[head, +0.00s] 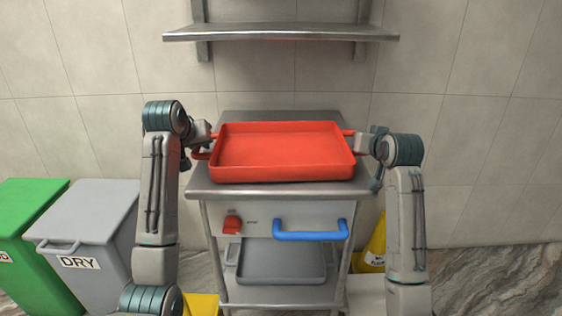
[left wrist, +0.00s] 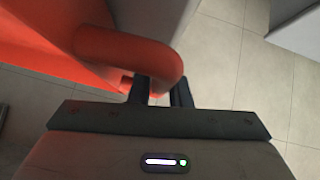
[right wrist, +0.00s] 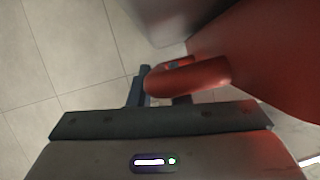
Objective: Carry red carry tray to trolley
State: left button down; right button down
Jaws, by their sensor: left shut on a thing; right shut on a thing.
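The red carry tray (head: 282,150) is level and empty, over the top of the steel trolley (head: 270,190). I cannot tell whether it rests on the top or hangs just above it. My left gripper (head: 203,140) is shut on the tray's left handle, which also shows in the left wrist view (left wrist: 140,55). My right gripper (head: 360,143) is shut on the right handle, seen as a red loop in the right wrist view (right wrist: 190,77). Both handles are between dark fingers.
The trolley has a blue handle (head: 310,232), a red switch (head: 232,224) and a grey lower tray (head: 282,262). Green (head: 30,240) and grey (head: 90,230) bins stand at left. A yellow sign (head: 375,245) is at right. A steel shelf (head: 280,33) is on the wall above.

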pick_arm(q)
jog(key=shift+s+f+b, duration=0.1)
jog(key=shift+f+b, duration=0.4)
pick_arm(e)
jog(key=shift+s+f, duration=0.1)
jog(key=shift+f, duration=0.45)
pick_arm(q)
jog(key=c, duration=1.5)
grip_release()
jog(key=shift+r, duration=0.15)
pick_arm(e)
jog(key=c, duration=1.5)
grip_release()
pick_arm(q)
jog(key=shift+o, duration=0.8)
pick_arm(e)
jog(key=shift+o, duration=0.8)
jog(key=shift+f, duration=0.1)
pick_arm(q)
jog(key=shift+s, duration=0.1)
pick_arm(e)
jog(key=shift+s, duration=0.1)
pick_arm(q)
jog(key=shift+v, duration=4)
pick_arm(e)
jog(key=r+v, duration=0.1)
jog(key=v, duration=0.7)
pick_arm(q)
jog(key=o, duration=0.8)
